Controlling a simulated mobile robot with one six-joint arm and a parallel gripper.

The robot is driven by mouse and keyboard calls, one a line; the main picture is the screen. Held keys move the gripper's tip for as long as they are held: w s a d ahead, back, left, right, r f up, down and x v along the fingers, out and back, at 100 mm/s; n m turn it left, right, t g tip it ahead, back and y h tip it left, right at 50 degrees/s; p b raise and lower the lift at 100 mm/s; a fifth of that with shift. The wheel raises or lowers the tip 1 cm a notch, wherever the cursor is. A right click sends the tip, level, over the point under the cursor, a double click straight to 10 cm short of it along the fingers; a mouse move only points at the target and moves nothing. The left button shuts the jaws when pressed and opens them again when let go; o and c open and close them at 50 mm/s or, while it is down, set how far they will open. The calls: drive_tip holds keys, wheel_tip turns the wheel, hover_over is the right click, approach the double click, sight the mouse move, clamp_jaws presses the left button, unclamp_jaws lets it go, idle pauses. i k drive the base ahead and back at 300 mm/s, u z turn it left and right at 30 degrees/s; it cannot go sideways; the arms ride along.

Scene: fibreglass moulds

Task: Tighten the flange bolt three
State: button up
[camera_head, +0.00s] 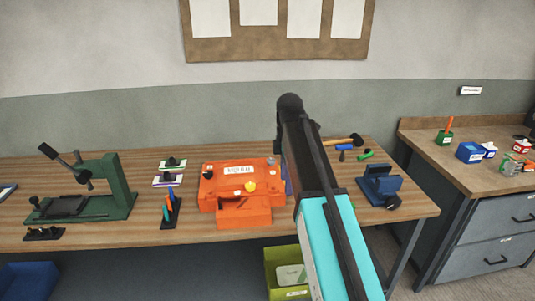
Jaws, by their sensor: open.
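An orange mould-like block (223,187) stands on the long wooden bench, with a white label on top. A black knob (208,173) sits at its left rear and a yellow round piece (250,186) on its top right. Small white number-like tags lie on it, too small to read. I cannot tell which fastener is flange bolt three. My arm rises in front of the block's right side and hides that edge and some bench behind it. My gripper does not show; only the dark and turquoise arm links are in view.
A green press (118,187) stands at the left and a blue vise (380,183) at the right. A rack with coloured tools (171,211) is left of the block. A hammer (343,141) lies behind. A green bin (283,265) is below the front edge.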

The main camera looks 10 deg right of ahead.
sight(271, 162)
drive_tip(key=i, duration=1.2)
drive_tip(key=z, duration=0.05)
